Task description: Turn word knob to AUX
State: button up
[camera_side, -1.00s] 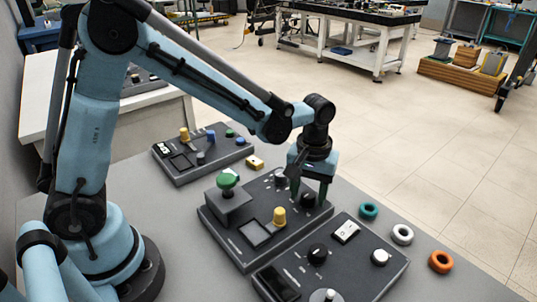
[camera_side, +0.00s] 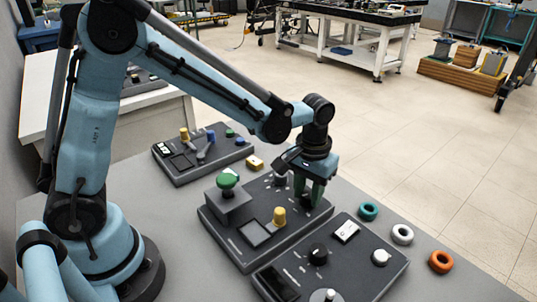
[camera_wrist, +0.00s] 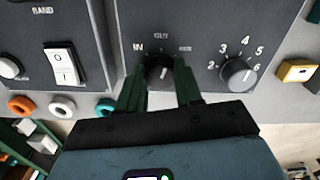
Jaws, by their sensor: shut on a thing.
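The word knob (camera_wrist: 158,72) is a small black knob with a white pointer mark, under printed words in the wrist view. IN is at its left, a blurred word at its top, and AUX at its right. The pointer appears to aim near the top word, slightly to the right. My gripper (camera_wrist: 160,84) has its green fingers on either side of this knob and is shut on it. In the side view my gripper (camera_side: 316,194) reaches down to the middle panel (camera_side: 233,247), and its fingers partly hide the knob.
A numbered dial (camera_wrist: 238,74) sits right beside the word knob. The middle panel also has a green mushroom button (camera_side: 228,179) and a yellow knob (camera_side: 279,216). A front panel (camera_side: 345,278) lies close by. Teal, white and orange rings (camera_side: 440,261) lie on the table.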

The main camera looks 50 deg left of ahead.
aim_at(306, 194)
jog(key=m, duration=0.5)
jog(key=shift+a+m, duration=0.1)
jog(key=shift+m, duration=0.2)
dwell(0.4)
jog(key=o, duration=1)
jog(key=shift+o, duration=0.2)
notch_tip(306, 194, up, 12)
jog(key=shift+a+r, duration=0.1)
